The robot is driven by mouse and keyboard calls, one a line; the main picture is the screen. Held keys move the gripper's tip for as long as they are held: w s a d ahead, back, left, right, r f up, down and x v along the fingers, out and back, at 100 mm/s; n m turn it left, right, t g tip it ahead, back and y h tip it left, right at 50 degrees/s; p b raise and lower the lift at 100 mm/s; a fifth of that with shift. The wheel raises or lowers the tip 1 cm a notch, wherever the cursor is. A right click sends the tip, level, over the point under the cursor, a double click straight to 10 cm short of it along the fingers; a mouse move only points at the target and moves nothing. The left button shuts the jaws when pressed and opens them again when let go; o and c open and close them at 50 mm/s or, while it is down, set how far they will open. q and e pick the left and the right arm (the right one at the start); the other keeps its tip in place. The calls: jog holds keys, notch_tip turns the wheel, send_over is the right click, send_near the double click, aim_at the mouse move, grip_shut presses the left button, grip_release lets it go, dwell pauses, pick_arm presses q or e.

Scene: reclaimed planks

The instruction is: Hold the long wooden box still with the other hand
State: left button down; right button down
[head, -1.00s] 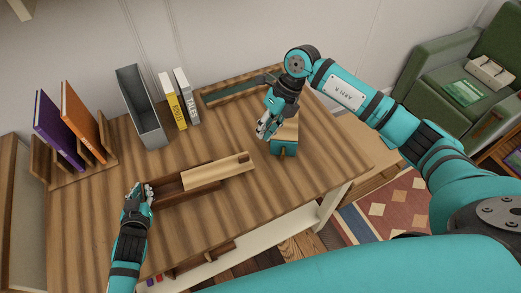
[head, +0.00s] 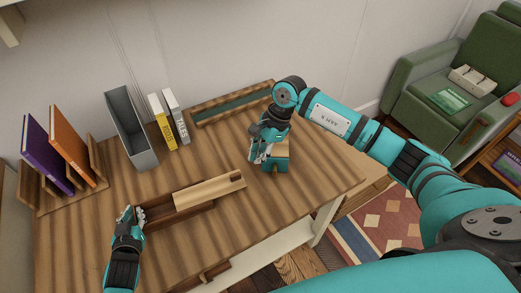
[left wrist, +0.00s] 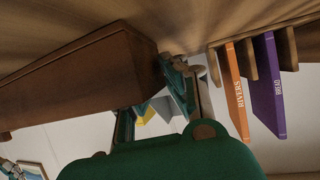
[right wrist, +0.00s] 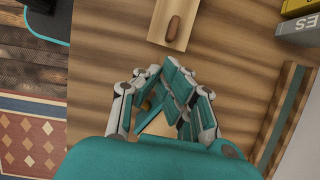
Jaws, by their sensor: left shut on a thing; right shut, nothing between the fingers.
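The long wooden box (head: 165,224) lies on the desk, a dark open trough at its left with a lighter sliding lid (head: 208,190) over its right part. My left gripper (head: 138,214) is shut on the box's left end. In the left wrist view the box's dark side (left wrist: 80,75) runs up to the fingers.
A grey file holder (head: 128,128), a yellow and a white book (head: 173,118) and a shallow wooden tray (head: 200,118) stand at the desk's back. A rack with purple and orange books (head: 70,150) is at the left. Bare desk surrounds the long box.

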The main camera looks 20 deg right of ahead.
aim_at(209, 193)
pick_arm(q)
jog(key=shift+f, duration=0.1)
pick_arm(e)
jog(key=x, duration=0.5)
jog(key=shift+a+f, duration=0.1)
jog(key=shift+f, duration=0.3)
jog(key=a, duration=1.1)
jog(key=shift+s+a+r, duration=0.1)
jog(key=shift+s+a, duration=0.1)
jog(key=shift+s, duration=0.05)
pick_arm(q)
jog(key=shift+d, duration=0.35)
pick_arm(e)
jog(key=shift+s+a, duration=0.15)
jog(key=shift+a, duration=0.35)
jog(key=shift+r, duration=0.1)
pick_arm(q)
jog(key=shift+a, duration=0.3)
pick_arm(e)
jog(key=d+v, duration=0.1)
jog(key=v, duration=0.9)
jog(key=shift+w+d+f, duration=0.25)
jog(key=shift+d, duration=0.05)
